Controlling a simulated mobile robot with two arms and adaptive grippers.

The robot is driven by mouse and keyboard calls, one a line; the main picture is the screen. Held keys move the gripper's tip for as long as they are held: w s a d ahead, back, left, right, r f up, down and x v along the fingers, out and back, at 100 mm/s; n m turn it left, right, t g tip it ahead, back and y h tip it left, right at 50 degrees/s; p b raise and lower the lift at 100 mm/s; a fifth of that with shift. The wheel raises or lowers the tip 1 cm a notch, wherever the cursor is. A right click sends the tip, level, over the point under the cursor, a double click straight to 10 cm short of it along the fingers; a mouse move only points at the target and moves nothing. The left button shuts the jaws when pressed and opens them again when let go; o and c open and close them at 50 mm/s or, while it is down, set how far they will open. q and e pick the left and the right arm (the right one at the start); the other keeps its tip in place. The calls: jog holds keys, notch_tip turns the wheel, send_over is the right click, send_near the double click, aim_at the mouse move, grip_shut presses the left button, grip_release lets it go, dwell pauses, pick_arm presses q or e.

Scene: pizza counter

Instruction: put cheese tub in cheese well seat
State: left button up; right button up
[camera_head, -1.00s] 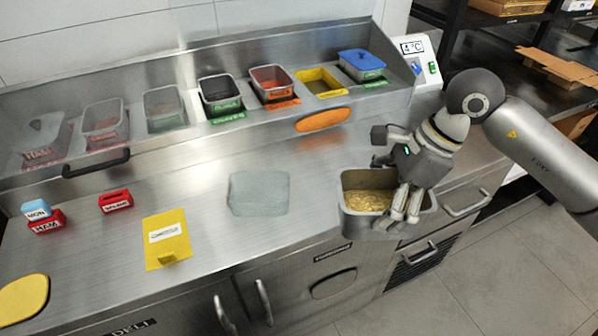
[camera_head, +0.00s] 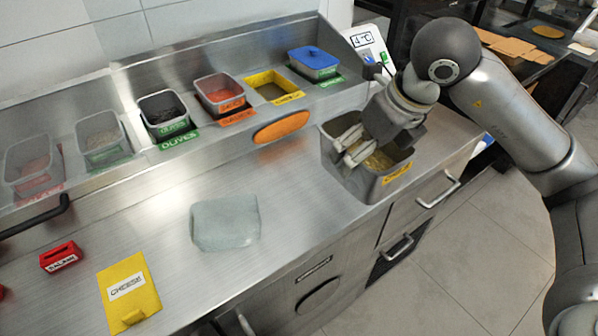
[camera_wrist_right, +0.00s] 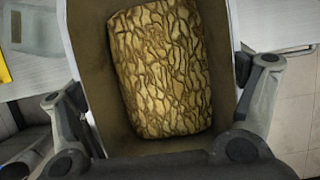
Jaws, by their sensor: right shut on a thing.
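The cheese tub (camera_head: 347,180) is a grey open tub of shredded cheese with a yellow label, at the counter's right front. My right gripper (camera_head: 352,147) is shut on it, fingers at its walls. The tub also fills the middle of the right wrist view (camera_wrist_right: 88,75), a finger on each side. I cannot tell how far it is above the counter. The cheese well seat (camera_head: 250,83) is an empty yellow-rimmed opening in the back rail, behind and left of the tub. It has a yellow label. My left gripper is out of view.
An orange-topped tub (camera_head: 221,97) and a dark olives tub (camera_head: 165,115) sit left of the seat, and a blue-lidded tub (camera_head: 315,57) right. An orange oval (camera_head: 281,127) is on the rail front. A translucent block (camera_head: 225,222), yellow card (camera_head: 128,290) and red holder (camera_head: 61,257) lie on the counter.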

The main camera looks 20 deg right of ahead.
jog(key=shift+w+d+f, duration=0.1)
jog(key=shift+w, duration=0.35)
jog(key=w+f, duration=0.1)
jog(key=w, duration=0.1)
jog(key=w+d+f+p, duration=0.1)
jog(key=w, duration=0.1)
jog(key=w+f+p, duration=0.1)
jog(key=w, duration=0.2)
jog(key=shift+w+d, duration=0.1)
jog(key=shift+d, duration=0.2)
jog(key=w+f, duration=0.1)
jog(key=f, duration=0.1)
jog(key=w+f+p, duration=0.1)
jog(key=w+f, duration=0.1)
jog(key=w+d+f, duration=0.1)
jog(key=w+f, duration=0.1)
jog(key=shift+d+f+p, duration=0.1)
jog(key=shift+f+p, duration=0.05)
jog(key=shift+p, duration=0.2)
jog(key=f, duration=0.1)
jog(key=f+p, duration=0.1)
jog(key=f, duration=0.1)
jog(key=shift+w, duration=0.2)
jog(key=shift+f, duration=0.2)
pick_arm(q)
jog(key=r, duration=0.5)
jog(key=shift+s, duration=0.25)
